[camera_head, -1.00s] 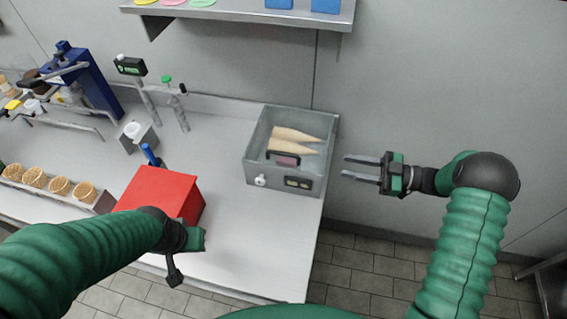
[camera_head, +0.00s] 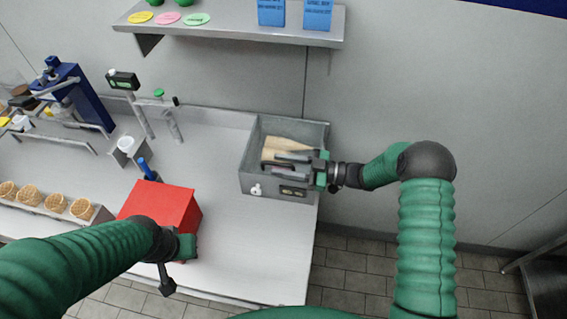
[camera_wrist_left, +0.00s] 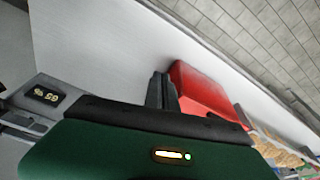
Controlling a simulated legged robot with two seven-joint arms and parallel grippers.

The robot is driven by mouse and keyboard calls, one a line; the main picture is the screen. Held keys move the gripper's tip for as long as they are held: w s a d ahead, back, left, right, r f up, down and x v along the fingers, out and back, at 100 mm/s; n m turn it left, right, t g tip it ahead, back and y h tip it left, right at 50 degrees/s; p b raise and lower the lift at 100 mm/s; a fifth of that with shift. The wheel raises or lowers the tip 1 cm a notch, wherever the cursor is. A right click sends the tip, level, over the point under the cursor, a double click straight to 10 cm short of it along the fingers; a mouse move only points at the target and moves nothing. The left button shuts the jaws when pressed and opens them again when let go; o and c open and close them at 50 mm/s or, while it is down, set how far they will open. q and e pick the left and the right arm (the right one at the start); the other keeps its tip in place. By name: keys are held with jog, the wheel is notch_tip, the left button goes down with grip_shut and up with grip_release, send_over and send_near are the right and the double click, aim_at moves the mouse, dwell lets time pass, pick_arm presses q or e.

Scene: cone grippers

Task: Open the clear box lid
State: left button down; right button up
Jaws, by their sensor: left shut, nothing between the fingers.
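The grey box (camera_head: 256,182) with its clear top stands at the right end of the counter, with tan cones (camera_head: 288,143) showing inside. The lid looks closed. My right gripper (camera_head: 282,161) is over the box from the right, fingers apart and pointing left, at the dark handle. The gripper mostly covers the handle; whether the fingers touch it I cannot tell. My left gripper (camera_head: 167,285) is shut and empty, pointing down in front of the red box (camera_head: 165,203). Its closed fingers also show in the left wrist view (camera_wrist_left: 160,85), near the red box.
A metal shelf (camera_head: 230,30) with blue cartons (camera_head: 318,14) hangs above the counter. A holder with waffle cones (camera_head: 55,200) is at the left front. A tap stand (camera_head: 150,115) is left of the grey box. The counter (camera_head: 255,245) is clear in front of it.

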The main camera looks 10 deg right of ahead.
jog(key=shift+d, duration=0.25)
grip_shut()
jog(key=shift+r, duration=0.1)
dwell(1.0)
